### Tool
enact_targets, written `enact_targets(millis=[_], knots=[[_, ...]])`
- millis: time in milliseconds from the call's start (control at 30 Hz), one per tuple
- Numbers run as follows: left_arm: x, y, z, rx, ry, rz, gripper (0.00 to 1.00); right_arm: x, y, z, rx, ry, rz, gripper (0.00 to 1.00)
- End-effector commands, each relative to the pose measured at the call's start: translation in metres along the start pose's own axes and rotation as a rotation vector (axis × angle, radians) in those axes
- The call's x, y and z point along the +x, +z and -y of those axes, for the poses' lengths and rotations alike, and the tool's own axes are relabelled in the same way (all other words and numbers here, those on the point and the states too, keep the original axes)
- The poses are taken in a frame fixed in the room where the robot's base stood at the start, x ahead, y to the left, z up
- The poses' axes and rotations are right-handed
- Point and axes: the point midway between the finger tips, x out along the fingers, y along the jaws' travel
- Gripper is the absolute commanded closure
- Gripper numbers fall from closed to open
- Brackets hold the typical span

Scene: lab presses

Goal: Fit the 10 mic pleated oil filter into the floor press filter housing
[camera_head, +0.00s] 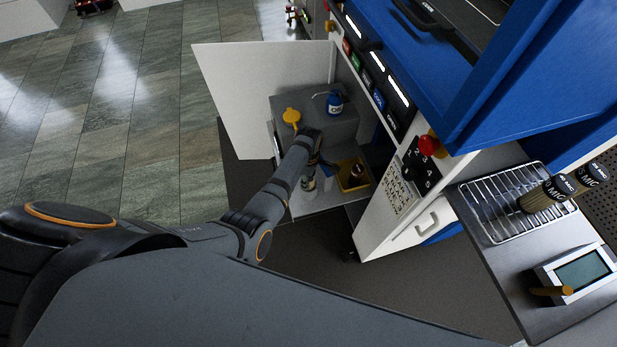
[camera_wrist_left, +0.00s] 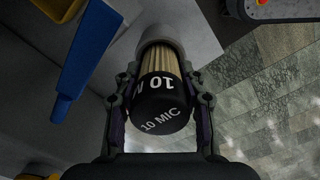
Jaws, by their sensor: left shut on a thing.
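The 10 mic filter (camera_wrist_left: 158,92) has black end caps marked "10 MIC" and pale pleats. In the left wrist view, my left gripper (camera_wrist_left: 160,100) is shut on it, one finger on each side. The filter's far end meets a round grey cylinder (camera_wrist_left: 160,35), which looks like the housing; how deep it sits inside I cannot tell. In the head view, my left arm reaches into the open lower cabinet of the press, and its gripper (camera_head: 312,158) is partly hidden by the arm. The filter and housing mouth cannot be made out there. My right gripper is not in view.
A yellow tray (camera_head: 352,175) holds a dark bottle. The white door (camera_head: 255,85) is open.

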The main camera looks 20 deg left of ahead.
Motion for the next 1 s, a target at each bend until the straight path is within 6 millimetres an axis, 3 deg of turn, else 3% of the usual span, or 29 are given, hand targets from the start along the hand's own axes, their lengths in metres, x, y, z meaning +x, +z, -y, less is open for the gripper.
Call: enact_targets(millis=[800,833,1000], knots=[[0.015,0.0,0.0,0.0,0.001,0.0,0.91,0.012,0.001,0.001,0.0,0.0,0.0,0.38],[0.015,0.0,0.0,0.0,0.001,0.0,0.57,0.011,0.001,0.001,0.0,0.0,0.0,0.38],[0.014,0.0,0.0,0.0,0.0,0.0,0.34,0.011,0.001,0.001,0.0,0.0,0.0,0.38]])
